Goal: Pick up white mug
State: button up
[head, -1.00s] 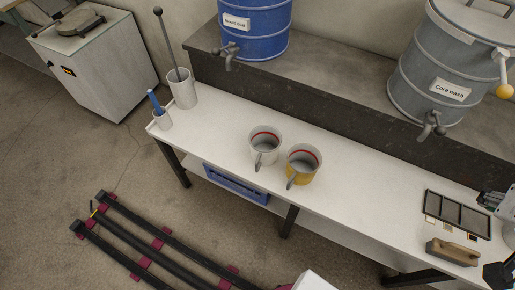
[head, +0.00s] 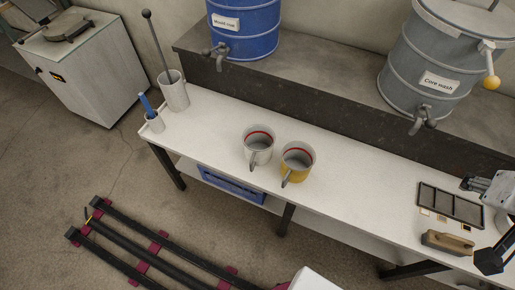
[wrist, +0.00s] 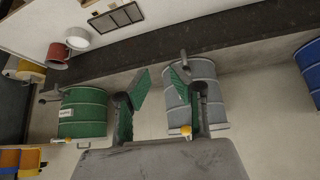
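The white mug (head: 258,156) stands upright on the white bench (head: 345,190) in the head view, with a red line inside its rim and a grey handle toward the front. A yellow mug (head: 297,168) of like shape stands close on its right. My gripper (wrist: 158,85) is open and empty in the wrist view, its green-padded fingers apart. Part of my arm shows at the right edge of the head view, well to the right of both mugs.
Left of the mugs stand a tall white holder (head: 173,95) with a rod and a small blue-handled cup (head: 153,122). A blue drum (head: 245,30) and grey drum (head: 425,75) stand on the shelf behind. A black-framed tray (head: 450,205) and brush (head: 447,244) lie right.

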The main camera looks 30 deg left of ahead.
jog(key=o, duration=1.9)
